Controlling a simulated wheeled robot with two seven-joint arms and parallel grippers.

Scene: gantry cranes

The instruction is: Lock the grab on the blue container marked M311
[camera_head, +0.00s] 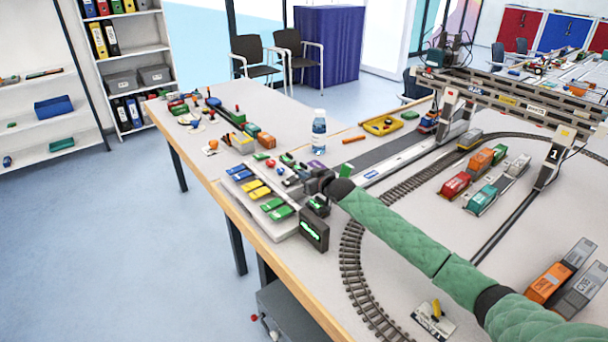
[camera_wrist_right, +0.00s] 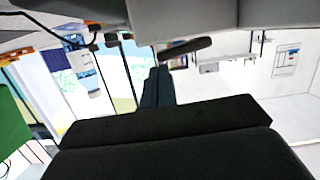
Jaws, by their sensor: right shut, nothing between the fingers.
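My right gripper (camera_head: 312,186) is shut and empty at the right end of the control panel (camera_head: 290,228). The panel has rows of blue, yellow and green switches (camera_head: 258,189). The gripper hides part of it; whether it touches a switch is unclear. A small blue container (camera_head: 430,121) seems to sit on a vehicle on the roadway, beside a crane leg. No M311 marking is readable. The gantry crane beam (camera_head: 505,97) spans the tracks at the back right; its grab cannot be made out. The right wrist view shows mostly dark gripper parts. My left gripper is out of view.
A black box with a green display (camera_head: 314,228) stands at the panel's near corner. A bottle (camera_head: 319,132) stands behind the panel. Curved track (camera_head: 352,270), red, orange and teal containers (camera_head: 482,199) and a crane leg (camera_head: 552,155) occupy the right side.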

